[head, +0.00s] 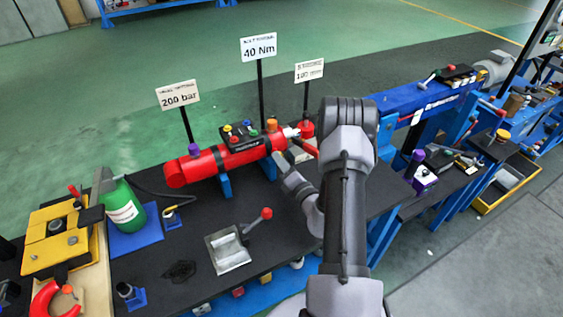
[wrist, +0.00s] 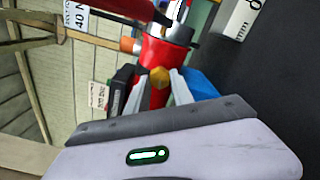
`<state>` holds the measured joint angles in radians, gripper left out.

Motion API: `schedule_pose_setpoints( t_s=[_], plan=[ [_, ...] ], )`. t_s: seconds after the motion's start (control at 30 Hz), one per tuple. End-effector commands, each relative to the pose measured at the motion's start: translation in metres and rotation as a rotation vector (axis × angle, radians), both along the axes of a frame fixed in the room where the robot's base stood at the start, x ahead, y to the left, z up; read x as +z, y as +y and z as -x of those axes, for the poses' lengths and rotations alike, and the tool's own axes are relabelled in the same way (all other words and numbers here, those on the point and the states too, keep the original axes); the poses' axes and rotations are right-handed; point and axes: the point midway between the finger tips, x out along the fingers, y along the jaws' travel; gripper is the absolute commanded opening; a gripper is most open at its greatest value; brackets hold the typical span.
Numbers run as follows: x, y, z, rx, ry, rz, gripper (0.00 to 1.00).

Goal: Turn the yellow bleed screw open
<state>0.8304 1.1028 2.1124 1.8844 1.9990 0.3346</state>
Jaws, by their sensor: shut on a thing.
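The yellow bleed screw (wrist: 159,78) shows in the wrist view as a small hexagonal head on the red cylinder (wrist: 156,56). My gripper (wrist: 157,82) has its two pale fingers on either side of the screw head and is shut on it. In the head view the red cylinder (head: 215,163) lies across the dark bench, and my gripper (head: 285,160) is at its right end, low on the side nearest me. The bleed screw cannot be made out in the head view, where the gripper and cylinder hide that area.
A block with coloured knobs (head: 243,138) sits on the cylinder. Sign posts with a 200 bar sign (head: 179,95) and a 40 Nm sign (head: 258,46) stand behind.

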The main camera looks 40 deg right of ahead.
Motion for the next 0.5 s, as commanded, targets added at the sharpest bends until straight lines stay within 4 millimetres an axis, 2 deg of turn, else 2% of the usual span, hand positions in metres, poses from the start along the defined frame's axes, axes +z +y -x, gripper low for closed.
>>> schedule_pose_setpoints(
  t_s=[0.47, 0.5],
  plan=[
    [-0.0010, 0.0002, 0.0006, 0.000, 0.004, 0.007, 0.00],
    [-0.0010, 0.0002, 0.0006, 0.000, 0.004, 0.007, 0.36]
  ],
)
